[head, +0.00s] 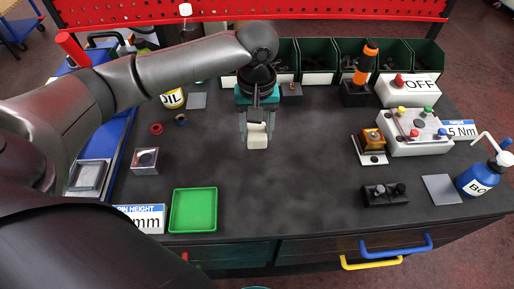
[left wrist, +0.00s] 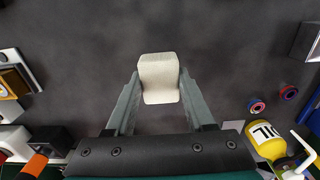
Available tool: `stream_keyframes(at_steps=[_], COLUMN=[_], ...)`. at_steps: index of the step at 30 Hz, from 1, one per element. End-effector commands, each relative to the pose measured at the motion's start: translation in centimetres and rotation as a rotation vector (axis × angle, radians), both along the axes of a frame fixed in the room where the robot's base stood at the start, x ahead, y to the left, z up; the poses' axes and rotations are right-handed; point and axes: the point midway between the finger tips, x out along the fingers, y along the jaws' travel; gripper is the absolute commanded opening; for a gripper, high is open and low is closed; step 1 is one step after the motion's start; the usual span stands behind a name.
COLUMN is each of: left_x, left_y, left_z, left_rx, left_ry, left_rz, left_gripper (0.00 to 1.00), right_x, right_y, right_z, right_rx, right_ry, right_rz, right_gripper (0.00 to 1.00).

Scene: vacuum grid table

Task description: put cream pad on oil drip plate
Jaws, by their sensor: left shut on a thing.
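The cream pad (head: 257,141) is a small pale block with a slight waist in its sides. My left gripper (head: 257,130) is shut on it, a finger on each side, over the middle of the dark table. In the left wrist view the pad (left wrist: 160,78) sits between the fingertips of the left gripper (left wrist: 160,84). A flat grey plate (head: 197,101), which I take as the oil drip plate, lies bare beside the yellow OIL bottle (head: 173,98), to the left of and behind the pad. My right gripper is not in view.
Red and dark rings (head: 156,129) lie left of the gripper. A green tray (head: 194,210) stands at the front left. Another grey plate (head: 441,189) lies by a blue bottle (head: 478,180) at the right. Green bins (head: 318,78) line the back. The table's middle is clear.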

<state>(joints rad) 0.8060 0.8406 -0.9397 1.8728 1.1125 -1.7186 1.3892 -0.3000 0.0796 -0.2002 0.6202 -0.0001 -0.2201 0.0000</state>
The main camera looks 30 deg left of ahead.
Motion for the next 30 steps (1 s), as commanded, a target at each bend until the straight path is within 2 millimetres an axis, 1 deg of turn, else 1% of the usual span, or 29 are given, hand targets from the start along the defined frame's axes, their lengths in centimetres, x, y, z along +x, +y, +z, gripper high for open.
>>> stream_keyframes(at_steps=[4,9,12,15,26,27,30], left_x=[0.0,0.0,0.0,0.0,0.0,0.0,0.0], left_y=[0.0,0.0,0.0,0.0,0.0,0.0,0.0], left_z=[-1.3,-4.5,-5.7,-6.1,-6.3,-6.3,-6.3], left_rx=[0.001,0.001,0.000,0.001,-0.001,0.000,0.000], left_ry=[0.001,0.002,0.000,-0.001,-0.001,-0.002,-0.001], left_rz=[0.000,-0.001,-0.001,-0.001,-0.001,-0.001,-0.001], left_gripper=[0.00,0.00,0.00,0.00,0.00,0.58,0.69], right_x=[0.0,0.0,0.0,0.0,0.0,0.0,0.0], right_y=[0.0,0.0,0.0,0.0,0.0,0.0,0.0], right_z=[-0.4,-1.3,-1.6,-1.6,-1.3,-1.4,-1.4], right_rx=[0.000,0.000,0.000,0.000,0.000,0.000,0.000], right_ry=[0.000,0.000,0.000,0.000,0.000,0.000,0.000], right_rz=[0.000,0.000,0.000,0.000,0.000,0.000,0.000], right_gripper=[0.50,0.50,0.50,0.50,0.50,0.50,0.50])
